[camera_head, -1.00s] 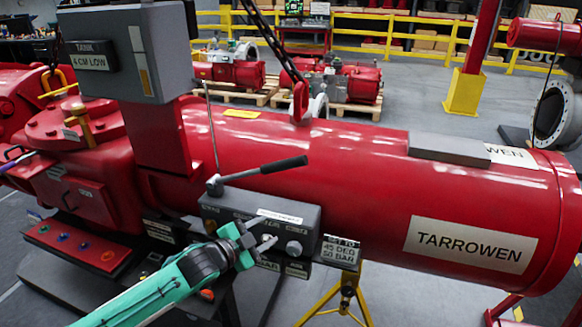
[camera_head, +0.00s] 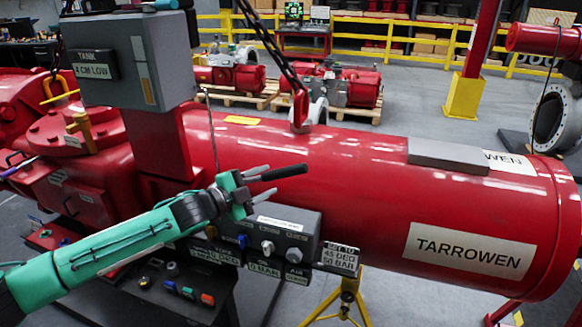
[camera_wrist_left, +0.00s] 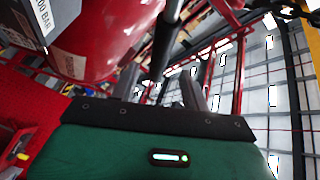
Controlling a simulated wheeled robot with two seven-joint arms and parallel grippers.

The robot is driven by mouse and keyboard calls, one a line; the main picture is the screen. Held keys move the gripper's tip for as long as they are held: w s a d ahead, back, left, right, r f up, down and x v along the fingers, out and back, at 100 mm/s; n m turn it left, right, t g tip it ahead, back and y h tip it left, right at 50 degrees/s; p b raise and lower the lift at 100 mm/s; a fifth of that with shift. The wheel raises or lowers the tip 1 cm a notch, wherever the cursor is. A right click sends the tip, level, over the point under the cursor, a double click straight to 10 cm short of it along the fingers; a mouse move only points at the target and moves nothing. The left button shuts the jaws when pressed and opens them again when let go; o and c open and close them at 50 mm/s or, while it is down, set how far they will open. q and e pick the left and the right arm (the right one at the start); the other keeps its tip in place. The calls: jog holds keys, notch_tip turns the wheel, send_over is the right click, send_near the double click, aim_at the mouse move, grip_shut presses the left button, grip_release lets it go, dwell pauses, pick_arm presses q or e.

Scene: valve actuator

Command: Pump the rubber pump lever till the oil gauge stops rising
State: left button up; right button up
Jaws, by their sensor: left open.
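The pump lever (camera_head: 285,172) has a black rubber grip that points right and slightly up above a grey control box (camera_head: 285,225) on the red cylinder. My left gripper (camera_head: 265,182) is open at the inner part of this lever, its two pale fingers spread near the shaft. I cannot tell whether they touch it. The gripper hides the lever's pivot. In the left wrist view a dark rod, apparently the lever (camera_wrist_left: 167,40), runs up between the fingers. My right gripper is not in view.
The big red cylinder (camera_head: 380,190) fills the space behind and right of the lever. A thin upright rod (camera_head: 213,135) and a hanging chain (camera_head: 265,40) stand near. A sign (camera_head: 340,259) hangs at the box's right end. Small coloured parts (camera_head: 188,293) lie on a dark bench below.

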aim_at(281, 174)
pick_arm(q)
jog(key=p+x, duration=0.2)
jog(key=x, duration=0.6)
jog(key=shift+w+d, duration=0.3)
jog(key=shift+d, duration=0.15)
jog(key=shift+c, duration=0.5)
